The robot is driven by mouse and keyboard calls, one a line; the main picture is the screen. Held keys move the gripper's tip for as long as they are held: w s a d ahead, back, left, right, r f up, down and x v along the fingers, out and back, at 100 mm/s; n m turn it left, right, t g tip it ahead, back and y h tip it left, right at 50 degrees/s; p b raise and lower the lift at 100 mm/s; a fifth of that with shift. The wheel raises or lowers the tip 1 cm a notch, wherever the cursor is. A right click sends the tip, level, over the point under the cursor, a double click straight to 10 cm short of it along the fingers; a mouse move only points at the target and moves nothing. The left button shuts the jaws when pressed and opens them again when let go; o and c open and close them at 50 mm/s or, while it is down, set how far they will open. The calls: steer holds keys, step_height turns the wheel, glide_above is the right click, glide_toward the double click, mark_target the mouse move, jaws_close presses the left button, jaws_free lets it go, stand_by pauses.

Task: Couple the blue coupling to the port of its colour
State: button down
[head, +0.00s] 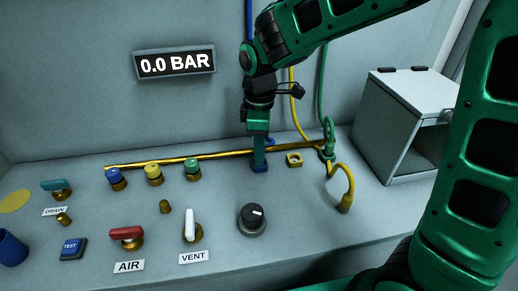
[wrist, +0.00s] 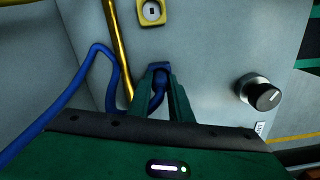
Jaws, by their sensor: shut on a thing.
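My gripper (head: 259,163) points down at the back of the bench and is shut on the blue coupling. In the wrist view the fingers (wrist: 161,80) close around the blue coupling (wrist: 159,88), whose blue hose (wrist: 85,80) loops off to the left. A blue square holder (head: 260,168) lies right at the fingertips; it also shows in the wrist view (wrist: 160,66). I cannot tell whether the coupling still sits in it. The blue port (head: 116,179) stands at the left, beside the yellow port (head: 154,174) and the green port (head: 192,169).
A brass rail (head: 210,155) runs behind the ports. A black knob (head: 252,219), white vent lever (head: 190,226) and red air lever (head: 126,234) stand in front. The gauge (head: 175,63) reads 0.0 BAR.

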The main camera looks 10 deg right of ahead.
steer(key=shift+f, duration=0.3)
steer(key=c, duration=1.5)
jaws_free()
steer(key=shift+c, duration=0.2)
step_height(320, 180, up, 11)
steer(key=shift+f, duration=0.1)
